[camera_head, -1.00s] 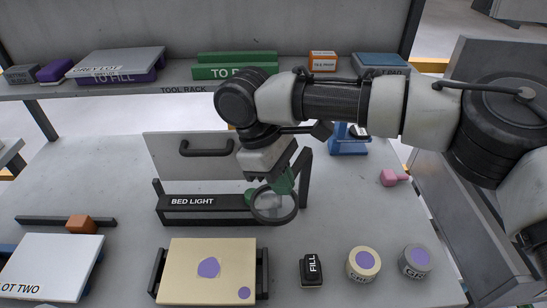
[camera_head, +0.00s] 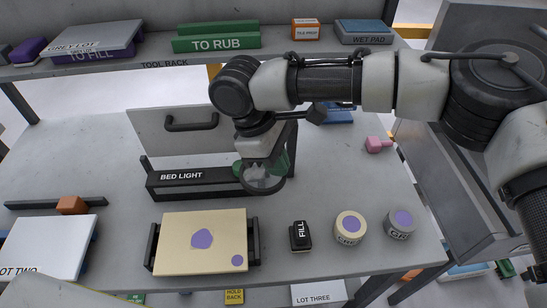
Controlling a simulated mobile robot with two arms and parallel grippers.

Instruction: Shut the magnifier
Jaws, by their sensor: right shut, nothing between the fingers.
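The magnifier (camera_head: 268,191) is a round lens with a dark rim, at the right end of the dark bar labelled BED LIGHT (camera_head: 200,178). Its ring looks tilted well back, close to flat. My right gripper (camera_head: 262,179) is shut and empty, pointing down at the lens. It overlaps the lens in the picture, and I cannot tell whether the fingers touch it. The gripper and a green part (camera_head: 245,172) hide the magnifier's far side and its hinge. My left gripper is not in view.
A grey panel with a handle (camera_head: 190,126) stands behind the bar. In front lie a cream slab with purple patches (camera_head: 220,225), a black FILL block (camera_head: 300,236) and two round pots (camera_head: 351,227). The tool rack (camera_head: 165,65) spans the back. A pink piece (camera_head: 377,145) lies right.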

